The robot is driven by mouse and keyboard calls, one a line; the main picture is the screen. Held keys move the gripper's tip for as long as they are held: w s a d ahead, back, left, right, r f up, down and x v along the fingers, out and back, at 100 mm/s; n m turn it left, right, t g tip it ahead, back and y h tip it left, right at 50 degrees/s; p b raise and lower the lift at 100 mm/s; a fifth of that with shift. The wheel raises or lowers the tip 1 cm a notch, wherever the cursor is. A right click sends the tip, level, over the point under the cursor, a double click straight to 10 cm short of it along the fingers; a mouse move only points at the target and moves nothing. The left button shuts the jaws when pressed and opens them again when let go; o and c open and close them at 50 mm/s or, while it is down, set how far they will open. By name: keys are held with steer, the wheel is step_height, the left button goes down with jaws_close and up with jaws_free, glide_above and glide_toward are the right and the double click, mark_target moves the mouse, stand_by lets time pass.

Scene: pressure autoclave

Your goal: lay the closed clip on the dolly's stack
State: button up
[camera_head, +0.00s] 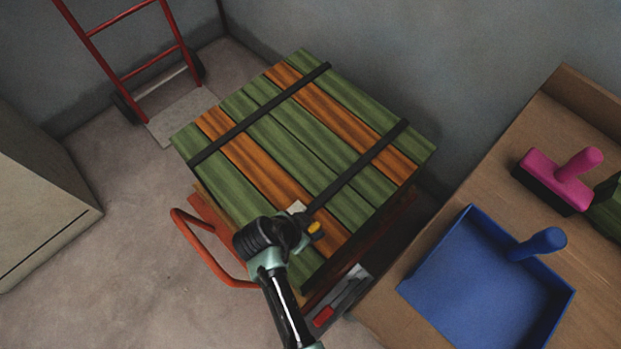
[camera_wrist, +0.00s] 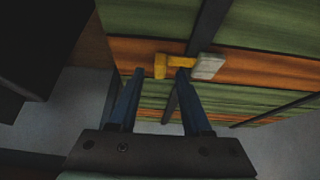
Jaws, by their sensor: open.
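The clip (camera_wrist: 178,62), with a yellow arm and a pale grey-white block, is at the top of the stack (camera_wrist: 255,65), by a black strap on an orange plank. In the head view its yellow part (camera_head: 314,228) shows beside my gripper. My gripper (camera_wrist: 160,74) is open, its two dark fingers pointing at the yellow part, whose bent end lies just past the fingertips. I cannot tell whether they touch. In the head view my wrist hides the fingers. The stack of green and orange planks (camera_head: 300,140) rests on the red-handled dolly (camera_head: 228,282).
A brown bench (camera_head: 405,318) at right holds a blue dustpan (camera_head: 480,290) and a pink-handled brush (camera_head: 562,180). A red hand truck (camera_head: 135,70) stands at the back left, a beige cabinet (camera_head: 40,210) at left. The floor at lower left is clear.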

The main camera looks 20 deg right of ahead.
steer(key=p+v, duration=0.3)
steer(key=v, duration=0.9)
steer(key=w+a+r+n+t+y, duration=0.25)
steer(key=w+r+t, duration=0.35)
steer(key=w+r, duration=0.7)
steer(key=w+a+r+n+t, duration=0.1)
steer(key=w+r+n+t, duration=0.2)
steer(key=r, duration=0.9)
steer(key=w+r+n+t, duration=0.2)
steer(key=w+r+t, duration=0.25)
steer(key=r, duration=0.65)
steer(key=s+r+n+t+y, duration=0.1)
steer(key=s+r+n+t, duration=0.2)
steer(key=r, duration=1.3)
steer(key=s+a+r+n+t+y, duration=0.1)
steer(key=s+r+n+t+y, duration=0.1)
steer(key=s+r+t, duration=0.7)
steer(key=s+r+n, duration=0.1)
steer(key=s+r, duration=0.2)
steer(key=r, duration=0.4)
steer(key=shift+s+a+r, duration=0.2)
steer(key=shift+s+r, duration=0.05)
steer(key=shift+n, duration=0.25)
